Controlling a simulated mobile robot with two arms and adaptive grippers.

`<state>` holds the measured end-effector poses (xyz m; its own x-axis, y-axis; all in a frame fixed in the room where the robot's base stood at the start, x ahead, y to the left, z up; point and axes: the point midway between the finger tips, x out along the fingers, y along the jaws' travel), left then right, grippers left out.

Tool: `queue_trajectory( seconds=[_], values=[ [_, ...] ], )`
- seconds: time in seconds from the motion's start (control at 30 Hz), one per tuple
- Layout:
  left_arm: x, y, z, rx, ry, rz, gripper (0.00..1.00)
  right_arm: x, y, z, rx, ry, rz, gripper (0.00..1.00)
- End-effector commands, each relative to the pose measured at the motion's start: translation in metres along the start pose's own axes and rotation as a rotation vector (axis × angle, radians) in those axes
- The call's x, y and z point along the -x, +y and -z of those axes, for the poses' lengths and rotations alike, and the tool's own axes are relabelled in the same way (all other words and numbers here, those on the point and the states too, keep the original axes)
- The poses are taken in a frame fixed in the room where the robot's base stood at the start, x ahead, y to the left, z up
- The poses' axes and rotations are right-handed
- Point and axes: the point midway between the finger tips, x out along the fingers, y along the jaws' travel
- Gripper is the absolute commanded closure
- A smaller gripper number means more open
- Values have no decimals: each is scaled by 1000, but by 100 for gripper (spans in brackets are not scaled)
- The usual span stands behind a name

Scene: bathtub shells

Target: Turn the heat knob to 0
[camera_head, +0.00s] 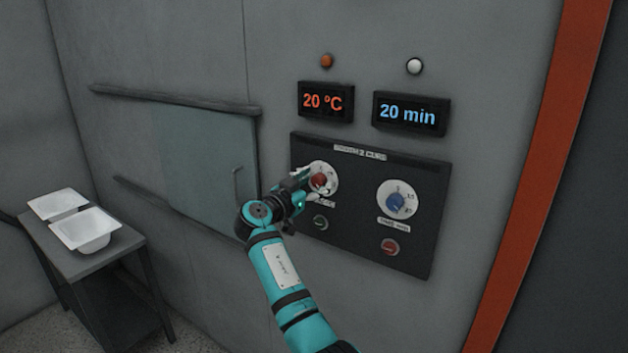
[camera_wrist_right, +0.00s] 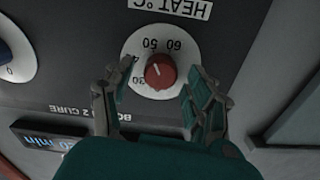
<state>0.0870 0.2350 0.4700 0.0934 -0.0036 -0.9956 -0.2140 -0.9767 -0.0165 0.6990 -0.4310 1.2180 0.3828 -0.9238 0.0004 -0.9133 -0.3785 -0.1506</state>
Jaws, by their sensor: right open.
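The red heat knob (camera_head: 319,181) sits on a white dial at the left of the dark control panel (camera_head: 425,255). In the right wrist view the heat knob (camera_wrist_right: 160,71) shows upside down, on its dial with numbers 30, 50 and 60 readable. The label HEAT °C is at the top of that view. My right gripper (camera_head: 307,180) is at the heat knob; in the wrist view its open fingers (camera_wrist_right: 158,95) stand on either side of the knob, apart from it. The temperature display (camera_head: 325,101) reads 20 °C. My left gripper is not in view.
A blue knob (camera_head: 395,201) is to the right on the panel, with a red button (camera_head: 390,247) below it. The time display (camera_head: 410,113) reads 20 min. A sliding door (camera_head: 205,165) is left of the panel. White tubs (camera_head: 85,230) stand on a dark table.

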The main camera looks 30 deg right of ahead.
Motion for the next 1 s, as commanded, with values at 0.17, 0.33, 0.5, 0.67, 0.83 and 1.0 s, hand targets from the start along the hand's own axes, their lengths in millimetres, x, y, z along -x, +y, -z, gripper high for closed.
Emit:
queue_trajectory(
  seconds=[0.17,0.33,0.5,0.67,0.83,1.0],
  values=[
    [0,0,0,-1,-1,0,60,0,0,0,0,0,0,43],
    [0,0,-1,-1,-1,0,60,0,0,0,1,-1,0,60],
    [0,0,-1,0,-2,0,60,0,0,-1,1,-1,0,82],
    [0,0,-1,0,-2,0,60,0,0,-1,1,-1,0,98],
    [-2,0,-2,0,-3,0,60,0,0,-1,16,-1,0,98],
    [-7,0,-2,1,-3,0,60,0,0,-2,73,-1,0,98]
  ],
)
